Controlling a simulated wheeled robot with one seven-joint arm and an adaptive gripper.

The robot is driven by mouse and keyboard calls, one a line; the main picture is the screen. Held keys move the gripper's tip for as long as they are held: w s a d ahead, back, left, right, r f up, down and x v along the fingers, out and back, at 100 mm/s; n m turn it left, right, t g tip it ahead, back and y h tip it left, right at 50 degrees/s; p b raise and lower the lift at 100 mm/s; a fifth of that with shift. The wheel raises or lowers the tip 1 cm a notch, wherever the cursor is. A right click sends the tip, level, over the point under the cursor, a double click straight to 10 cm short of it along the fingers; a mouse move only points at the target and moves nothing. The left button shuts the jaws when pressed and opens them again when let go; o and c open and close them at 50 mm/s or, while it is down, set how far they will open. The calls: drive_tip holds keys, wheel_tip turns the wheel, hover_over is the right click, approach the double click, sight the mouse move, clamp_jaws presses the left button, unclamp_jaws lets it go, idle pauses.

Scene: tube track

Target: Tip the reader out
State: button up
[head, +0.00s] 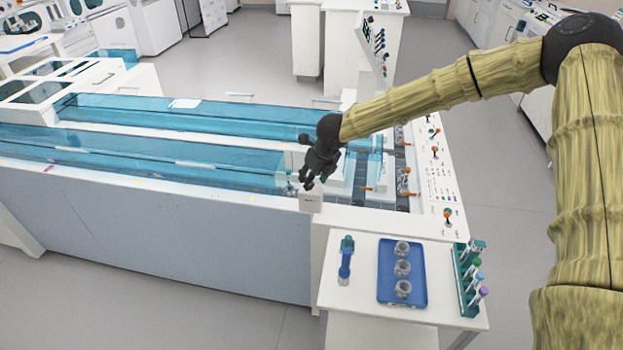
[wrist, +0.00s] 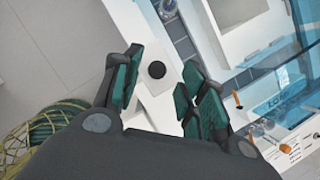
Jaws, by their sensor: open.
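A small white box (head: 310,202) stands at the near edge of the track's white frame, at its right end. It looks like the reader, though its label is too small to read. In the wrist view a white block with a black round spot (wrist: 156,70) on its top shows between my fingers; it appears to be the same box. My gripper (head: 309,180) is open and empty, just above the box in the head view. In the wrist view, its green-padded fingers (wrist: 160,80) stand apart on either side of the block. I cannot tell whether they touch it.
Blue transparent covers (head: 180,160) run along the track to the left. Levers with orange knobs (head: 403,180) stand right of my gripper. A white side table (head: 345,295) in front holds a blue handheld device (head: 346,262), a blue tray (head: 417,260) with cups and a tube rack (head: 463,283).

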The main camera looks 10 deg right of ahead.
drive_tip(key=shift+s+a+f, duration=0.1)
drive_tip(key=shift+s+f, duration=0.1)
drive_tip(key=shift+f, duration=0.15)
drive_tip(key=shift+w+f, duration=0.45)
drive_tip(key=shift+f, duration=0.2)
drive_tip(key=shift+s+r, duration=0.2)
drive_tip(key=shift+c, duration=0.7)
drive_tip(key=shift+f, duration=0.1)
clamp_jaws()
